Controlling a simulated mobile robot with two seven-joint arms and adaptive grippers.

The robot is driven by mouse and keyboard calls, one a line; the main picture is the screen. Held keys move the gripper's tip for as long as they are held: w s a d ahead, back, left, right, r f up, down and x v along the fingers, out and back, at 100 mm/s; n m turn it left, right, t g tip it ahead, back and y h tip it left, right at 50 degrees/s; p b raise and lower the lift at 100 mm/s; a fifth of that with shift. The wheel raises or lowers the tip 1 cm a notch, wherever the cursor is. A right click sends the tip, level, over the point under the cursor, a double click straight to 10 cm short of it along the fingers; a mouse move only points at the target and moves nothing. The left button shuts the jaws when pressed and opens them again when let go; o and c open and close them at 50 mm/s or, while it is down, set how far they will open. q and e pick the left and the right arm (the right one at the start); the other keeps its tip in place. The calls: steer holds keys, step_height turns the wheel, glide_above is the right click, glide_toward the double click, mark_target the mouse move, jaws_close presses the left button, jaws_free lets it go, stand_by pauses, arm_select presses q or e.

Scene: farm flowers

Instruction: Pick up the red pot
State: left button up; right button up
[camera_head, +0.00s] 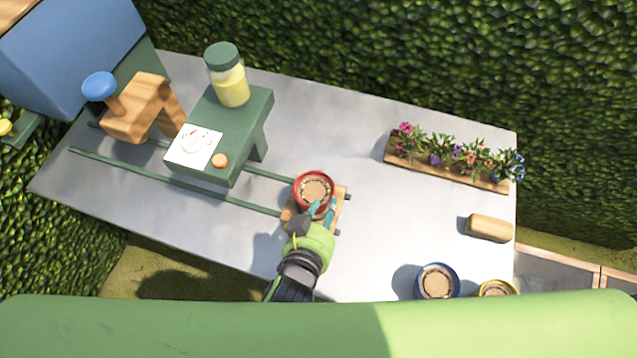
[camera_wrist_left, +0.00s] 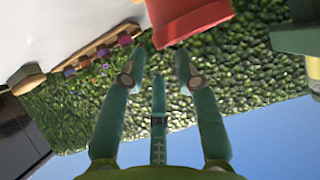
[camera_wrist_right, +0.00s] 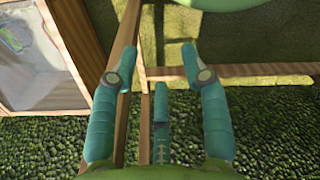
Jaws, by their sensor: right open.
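The red pot (camera_head: 315,188) holds brown soil and stands on a small wooden carriage (camera_head: 291,212) at the right end of two green rails. My left gripper (camera_head: 318,211) is at the pot's near side in the head view. In the left wrist view the red pot (camera_wrist_left: 190,18) is at the top edge, just beyond the fingertips of my left gripper (camera_wrist_left: 160,58). Those fingers are apart with nothing between them; I cannot tell if one touches the pot. My right gripper (camera_wrist_right: 159,52) is open and empty, away from the table, and hidden in the head view.
A green stand with a yellow jar (camera_head: 229,80) and a wooden block with a blue knob (camera_head: 99,87) straddle the rails on the left. A flower planter (camera_head: 447,165), a wooden block (camera_head: 489,228), a blue pot (camera_head: 438,281) and a yellow pot (camera_head: 495,288) are right. Mid-table is clear.

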mark_target(332, 195)
arm_select(q)
steer(key=shift+p+x, duration=0.65)
steer(key=shift+x, duration=1.45)
steer(key=shift+w+d+f, duration=0.2)
steer(key=shift+w+d, duration=0.1)
steer(key=shift+w, duration=0.25)
steer(key=shift+s, duration=0.1)
jaws_close()
arm_select(e)
steer(key=shift+s+a+r, duration=0.3)
steer(key=shift+s+r, duration=0.2)
steer(key=shift+s+a+r, duration=0.3)
steer(key=shift+s+r, duration=0.15)
steer(key=shift+r, duration=0.05)
